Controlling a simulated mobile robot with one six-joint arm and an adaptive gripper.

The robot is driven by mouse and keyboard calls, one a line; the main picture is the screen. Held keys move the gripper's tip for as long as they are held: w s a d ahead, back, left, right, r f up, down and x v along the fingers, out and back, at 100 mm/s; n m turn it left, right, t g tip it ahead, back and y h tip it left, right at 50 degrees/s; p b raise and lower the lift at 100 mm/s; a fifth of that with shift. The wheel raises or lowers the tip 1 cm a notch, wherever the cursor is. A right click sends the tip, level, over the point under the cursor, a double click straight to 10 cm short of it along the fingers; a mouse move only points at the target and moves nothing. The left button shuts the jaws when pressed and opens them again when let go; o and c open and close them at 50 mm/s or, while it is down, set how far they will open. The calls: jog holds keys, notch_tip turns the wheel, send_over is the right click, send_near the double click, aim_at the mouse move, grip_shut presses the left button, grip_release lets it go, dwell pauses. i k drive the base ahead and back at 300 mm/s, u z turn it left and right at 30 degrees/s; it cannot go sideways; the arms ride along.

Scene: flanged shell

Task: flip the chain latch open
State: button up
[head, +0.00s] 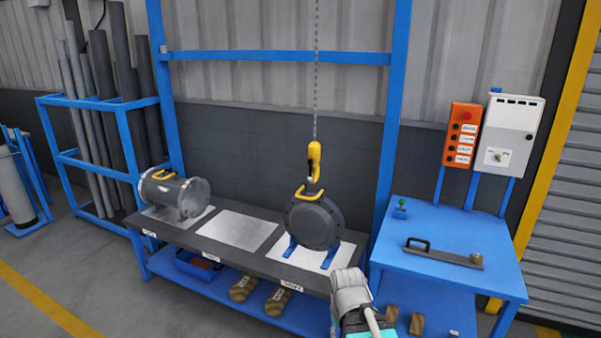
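A yellow hook (314,162) hangs on a grey chain (315,85) above the dark round flanged piece (314,222), at the eye or shackle on its top. The hook's latch is too small to make out, so I cannot tell whether it is open or shut. The flanged piece stands upright in blue supports (329,258) on a white pad and has a yellow handle on top. A pale grey and teal part of my arm shows at the bottom, in front of the bench and right of the supports. My gripper's fingers do not show.
A clear-looking cylinder with a flange (181,194) lies on the dark bench (180,232) at left. A blue table (450,225) at right bears a dark handled bar (443,254). Blue frame posts (391,130) flank the chain. The bench's middle pad (237,229) is bare.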

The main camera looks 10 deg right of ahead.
aim_at(310, 178)
jog(key=z, duration=0.05)
jog(key=k, duration=0.65)
jog(key=z, duration=0.45)
jog(key=i, duration=1.8)
jog(key=u, duration=0.7)
